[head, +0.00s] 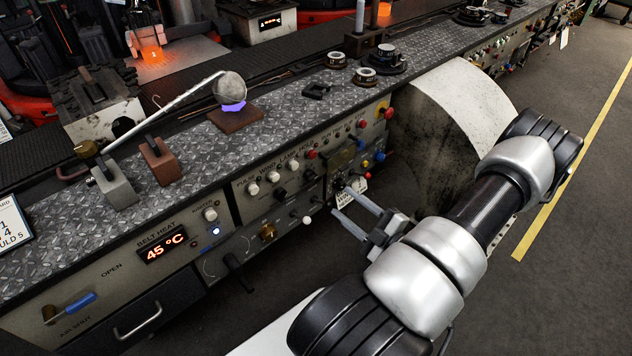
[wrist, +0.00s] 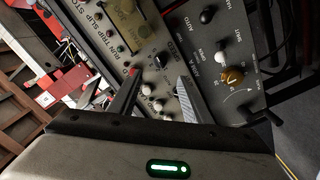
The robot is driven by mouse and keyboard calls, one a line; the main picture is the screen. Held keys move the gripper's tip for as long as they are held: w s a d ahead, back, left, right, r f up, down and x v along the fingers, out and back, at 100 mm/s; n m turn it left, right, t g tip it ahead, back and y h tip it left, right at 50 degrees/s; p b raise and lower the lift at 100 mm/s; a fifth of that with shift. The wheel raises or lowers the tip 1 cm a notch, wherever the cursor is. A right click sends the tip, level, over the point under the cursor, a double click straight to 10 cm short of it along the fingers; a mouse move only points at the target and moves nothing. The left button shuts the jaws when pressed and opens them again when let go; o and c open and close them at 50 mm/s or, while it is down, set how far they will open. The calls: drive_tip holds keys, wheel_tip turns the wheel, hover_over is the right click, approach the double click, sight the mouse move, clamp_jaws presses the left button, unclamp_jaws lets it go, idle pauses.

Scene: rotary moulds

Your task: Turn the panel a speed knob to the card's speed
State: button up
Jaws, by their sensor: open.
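The panel (wrist: 200,70) is grey, with rows of small knobs and lettering. In the wrist view a black knob (wrist: 161,60) sits beside the word SPEED, just beyond and between my fingertips. My gripper (wrist: 159,77) is open and empty, with its fingers pointing at the panel. In the head view my gripper (head: 340,199) reaches toward the panel front (head: 262,200), and the speed knob cannot be picked out clearly there. A white card (head: 12,230) stands at the left edge, partly cut off; its speed line cannot be read for sure.
Close by are a brass knob (wrist: 232,76), a white-tipped lever (head: 304,220) and several white and red buttons. A display (head: 163,247) reads 45 °C. The dark floor (head: 545,270) at the right is clear.

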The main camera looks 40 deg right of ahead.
sight(310, 176)
drive_tip(key=w+a+b, duration=0.1)
drive_tip(key=w, duration=1.1)
drive_tip(key=shift+w, duration=0.15)
drive_tip(key=c, duration=1.1)
